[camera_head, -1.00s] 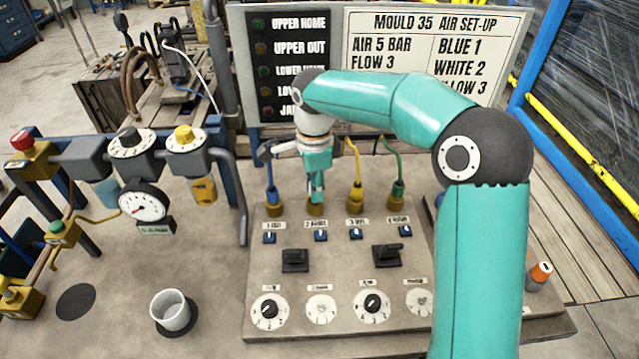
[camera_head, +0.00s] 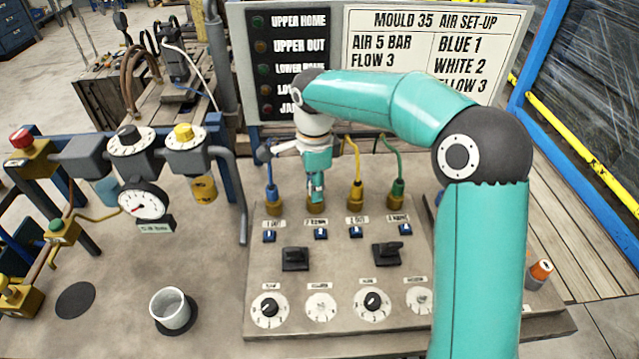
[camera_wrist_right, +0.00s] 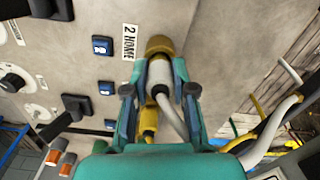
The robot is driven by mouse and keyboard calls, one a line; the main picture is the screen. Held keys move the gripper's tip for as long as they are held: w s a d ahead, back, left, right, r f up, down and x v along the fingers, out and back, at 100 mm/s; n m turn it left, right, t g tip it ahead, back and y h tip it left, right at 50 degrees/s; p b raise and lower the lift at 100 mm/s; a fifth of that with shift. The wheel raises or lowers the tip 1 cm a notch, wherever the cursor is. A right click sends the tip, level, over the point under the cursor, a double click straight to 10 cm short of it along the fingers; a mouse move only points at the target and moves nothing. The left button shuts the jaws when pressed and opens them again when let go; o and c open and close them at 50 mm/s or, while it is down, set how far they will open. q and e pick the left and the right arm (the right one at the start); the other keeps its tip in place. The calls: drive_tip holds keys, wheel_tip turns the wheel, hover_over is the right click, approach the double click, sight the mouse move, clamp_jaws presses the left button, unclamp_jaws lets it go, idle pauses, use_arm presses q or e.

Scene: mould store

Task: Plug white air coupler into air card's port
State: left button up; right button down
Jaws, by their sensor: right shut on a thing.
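My right gripper (camera_head: 317,188) reaches down to the second port of the panel. It is shut on the white air coupler (camera_wrist_right: 160,74), whose pale hose runs back between the fingers. The air card (camera_head: 435,60) reads blue 1, white 2, yellow 3. My left gripper is not in view.
A blue coupler (camera_head: 271,192) stands in the port to the left. Yellow (camera_head: 356,192) and green (camera_head: 397,188) couplers stand in the ports to the right. Switches and dials cover the sloping panel (camera_head: 340,280). A white cup (camera_head: 171,309) stands at the front left.

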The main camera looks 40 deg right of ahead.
drive_tip(key=shift+f+b, duration=0.35)
drive_tip(key=shift+f, duration=0.1)
idle(0.4)
drive_tip(key=c, duration=0.9)
unclamp_jaws()
drive_tip(key=shift+o, duration=0.2)
drive_tip(key=o, duration=0.4)
drive_tip(key=shift+r, duration=0.15)
drive_tip(key=shift+w+r+p, duration=0.1)
drive_tip(key=shift+r+p, duration=3.15)
drive_tip(key=shift+r, duration=0.45)
